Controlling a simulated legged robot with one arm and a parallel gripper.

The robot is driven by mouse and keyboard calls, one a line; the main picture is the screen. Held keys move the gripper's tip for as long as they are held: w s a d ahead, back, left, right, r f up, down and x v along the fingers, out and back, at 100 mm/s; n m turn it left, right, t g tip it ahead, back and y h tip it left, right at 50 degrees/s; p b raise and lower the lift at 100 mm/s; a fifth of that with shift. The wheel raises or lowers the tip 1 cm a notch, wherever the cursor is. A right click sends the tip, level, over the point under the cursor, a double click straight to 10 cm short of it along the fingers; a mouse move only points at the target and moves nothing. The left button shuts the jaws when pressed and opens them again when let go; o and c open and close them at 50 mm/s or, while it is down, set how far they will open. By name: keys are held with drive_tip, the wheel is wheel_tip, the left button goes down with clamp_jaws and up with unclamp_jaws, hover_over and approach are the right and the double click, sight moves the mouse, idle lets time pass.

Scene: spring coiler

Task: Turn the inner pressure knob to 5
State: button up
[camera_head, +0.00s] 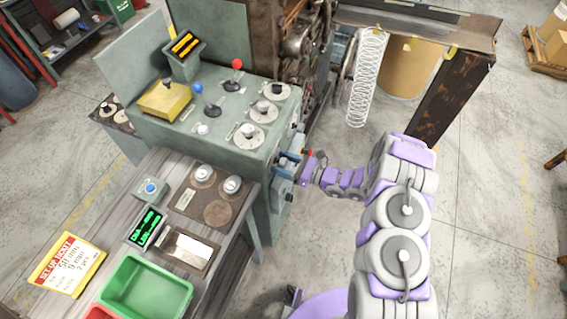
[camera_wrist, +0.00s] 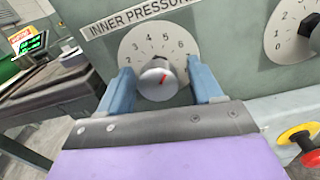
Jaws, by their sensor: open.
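The inner pressure dial (camera_wrist: 133,42) is a pale round plate under a label reading "INNER PRESSURE" (camera_wrist: 140,14); the numbers 2 to 6 show along its upper edge. I cannot tell exactly which number the mark meets. My gripper (camera_wrist: 163,82) is open, with one blue finger on each side of the knob; contact is not clear. In the head view my gripper (camera_head: 288,164) is at the machine's right-hand side panel, and the knob is hidden there.
A second numbered dial (camera_wrist: 288,28) is at the upper right of the wrist view, with a red and yellow button (camera_wrist: 308,150) below it. The machine top (camera_head: 222,118) carries levers and dials. A workbench (camera_head: 160,175) stands nearby. A hanging spring (camera_head: 366,80) is behind my arm.

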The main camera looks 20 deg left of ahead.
drive_tip(key=shift+c, duration=0.2)
drive_tip(key=c, duration=1)
drive_tip(key=shift+n+b, duration=0.85)
drive_tip(key=shift+n, duration=0.25)
drive_tip(key=o, duration=1)
drive_tip(key=shift+o, duration=0.2)
drive_tip(key=shift+d, duration=0.1)
